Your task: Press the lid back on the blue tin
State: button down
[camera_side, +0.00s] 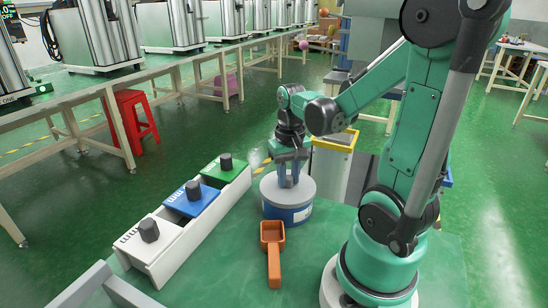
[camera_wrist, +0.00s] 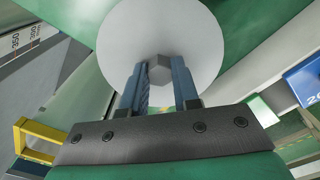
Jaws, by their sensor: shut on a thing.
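The blue tin (camera_side: 287,213) stands upright on the green table, left of my arm's base. A round pale grey lid (camera_side: 302,190) is at its top, roughly level and centred over it. I cannot tell whether the lid is fully seated. My gripper (camera_side: 289,180) points down over the lid. In the wrist view the lid (camera_wrist: 160,25) fills the upper middle and hides the tin beneath. My gripper's two blue-grey fingers (camera_wrist: 158,75) are shut on the lid's small grey knob (camera_wrist: 158,70), one on each side.
An orange scoop (camera_side: 273,250) lies just in front of the tin. A long white rack (camera_side: 190,241) to the left holds white, blue and green panels with dark knobs. A yellow-rimmed bin (camera_side: 335,142) is behind the tin. A grey bar (camera_side: 95,287) crosses the front left.

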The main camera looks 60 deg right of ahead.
jog(key=shift+f, duration=0.45)
dwell(0.6)
jog(key=shift+c, duration=0.5)
grip_release()
jog(key=shift+r, duration=0.15)
jog(key=shift+r, duration=3.4)
grip_shut()
